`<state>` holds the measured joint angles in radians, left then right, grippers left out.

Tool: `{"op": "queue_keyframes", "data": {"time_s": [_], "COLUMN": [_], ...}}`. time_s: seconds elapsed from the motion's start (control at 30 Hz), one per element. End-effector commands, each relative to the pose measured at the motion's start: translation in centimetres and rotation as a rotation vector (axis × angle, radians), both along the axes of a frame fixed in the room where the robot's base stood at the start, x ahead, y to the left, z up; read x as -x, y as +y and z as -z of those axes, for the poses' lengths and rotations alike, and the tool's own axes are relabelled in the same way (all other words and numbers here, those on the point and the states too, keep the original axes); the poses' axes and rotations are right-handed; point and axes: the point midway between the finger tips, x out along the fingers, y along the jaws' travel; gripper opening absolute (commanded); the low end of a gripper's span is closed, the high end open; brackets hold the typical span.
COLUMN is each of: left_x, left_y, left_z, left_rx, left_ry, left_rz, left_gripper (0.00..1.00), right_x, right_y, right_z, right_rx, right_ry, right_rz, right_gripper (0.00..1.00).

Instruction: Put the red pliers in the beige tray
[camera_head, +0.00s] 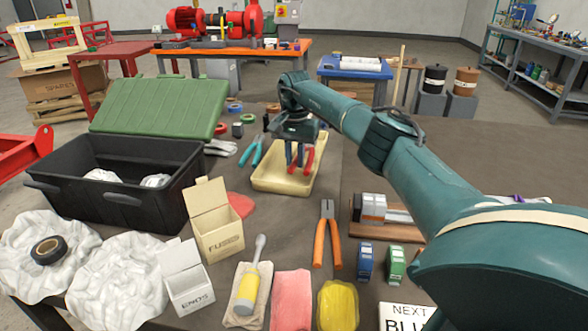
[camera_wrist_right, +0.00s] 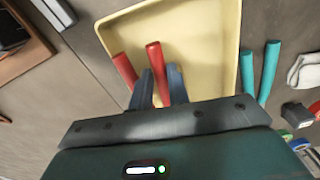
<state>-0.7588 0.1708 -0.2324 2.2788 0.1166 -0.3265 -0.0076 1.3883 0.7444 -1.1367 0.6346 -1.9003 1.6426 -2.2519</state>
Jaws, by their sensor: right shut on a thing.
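The beige tray (camera_head: 272,182) is on the dark table near the middle of the head view. It also fills the upper middle of the wrist view (camera_wrist_right: 205,45). My right gripper (camera_head: 301,158) is over the tray and shut on the red pliers (camera_head: 308,160). In the wrist view one red handle (camera_wrist_right: 154,68) is between the fingers (camera_wrist_right: 160,85) and the other red handle (camera_wrist_right: 125,70) sticks out to the left. The pliers' head is hidden by the gripper, and I cannot tell whether the pliers touch the tray floor. My left gripper is not in view.
Teal-handled pliers (camera_head: 250,152) lie just left of the tray. Orange-handled pliers (camera_head: 327,235) lie in front of it. A black toolbox (camera_head: 115,205) with an open green lid (camera_head: 155,105) stands left, and a FUSES box (camera_head: 215,225) stands front left. The table right of the tray is fairly clear.

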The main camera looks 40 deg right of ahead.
Motion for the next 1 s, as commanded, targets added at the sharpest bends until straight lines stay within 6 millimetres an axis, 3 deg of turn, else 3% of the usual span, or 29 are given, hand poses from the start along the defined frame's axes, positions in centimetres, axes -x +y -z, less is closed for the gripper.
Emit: {"op": "queue_keyframes", "data": {"time_s": [0.27,0.63,0.67,0.9,1.0], "left_x": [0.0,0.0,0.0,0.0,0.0], "left_y": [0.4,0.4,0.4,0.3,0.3], "left_z": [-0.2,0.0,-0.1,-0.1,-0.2], "left_rx": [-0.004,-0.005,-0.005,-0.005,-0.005], "left_ry": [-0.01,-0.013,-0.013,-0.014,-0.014], "left_rz": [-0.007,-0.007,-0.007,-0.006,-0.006], "left_gripper": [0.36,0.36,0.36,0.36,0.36], "right_x": [0.0,0.0,0.0,0.0,0.0], "right_y": [0.0,0.0,0.0,0.0,0.0], "right_z": [3.5,3.9,3.9,3.9,3.9], "right_rx": [0.001,0.001,0.001,0.001,0.001], "right_ry": [0.002,-0.001,0.001,0.001,0.002], "right_rz": [0.0,0.001,0.001,0.001,0.001], "right_gripper": [0.0,0.0,0.2,0.39,0.39]}}
